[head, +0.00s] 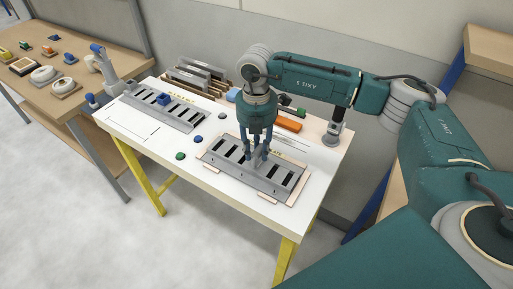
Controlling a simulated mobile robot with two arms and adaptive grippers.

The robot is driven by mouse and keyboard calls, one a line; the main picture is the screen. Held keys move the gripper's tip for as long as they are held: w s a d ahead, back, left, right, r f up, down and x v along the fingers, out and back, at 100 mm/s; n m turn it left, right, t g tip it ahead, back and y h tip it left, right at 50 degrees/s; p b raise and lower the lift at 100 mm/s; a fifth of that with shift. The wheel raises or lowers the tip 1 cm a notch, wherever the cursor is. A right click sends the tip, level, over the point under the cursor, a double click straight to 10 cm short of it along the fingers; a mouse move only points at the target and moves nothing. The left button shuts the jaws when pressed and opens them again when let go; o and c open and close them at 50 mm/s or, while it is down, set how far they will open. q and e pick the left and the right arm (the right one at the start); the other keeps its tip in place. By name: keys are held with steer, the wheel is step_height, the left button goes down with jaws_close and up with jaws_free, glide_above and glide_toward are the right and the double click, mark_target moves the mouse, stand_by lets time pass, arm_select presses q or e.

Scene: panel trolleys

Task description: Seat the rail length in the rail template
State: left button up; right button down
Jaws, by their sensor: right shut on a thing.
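The grey slotted rail length (232,166) lies along the pale rail template (292,202) at the right front of the white table. Thin pale edges of the template show around it. My right gripper (254,162) points straight down over the middle of the rail and is shut on it. The fingers cover part of the rail's middle, and the exact contact is too small to see. Whether the rail sits fully down or slightly above the template cannot be told. My left gripper is not in view.
A similar slotted grey piece (190,120) with a blue block (163,99) lies at the left. A rack of strips (195,75) stands at the back. A green knob (180,156) lies in front.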

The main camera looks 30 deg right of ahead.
steer(key=shift+f, duration=0.2)
steer(key=c, duration=1.2)
jaws_free()
steer(key=shift+r+p, duration=2.4)
steer(key=shift+r, duration=1.65)
steer(key=shift+f, duration=0.1)
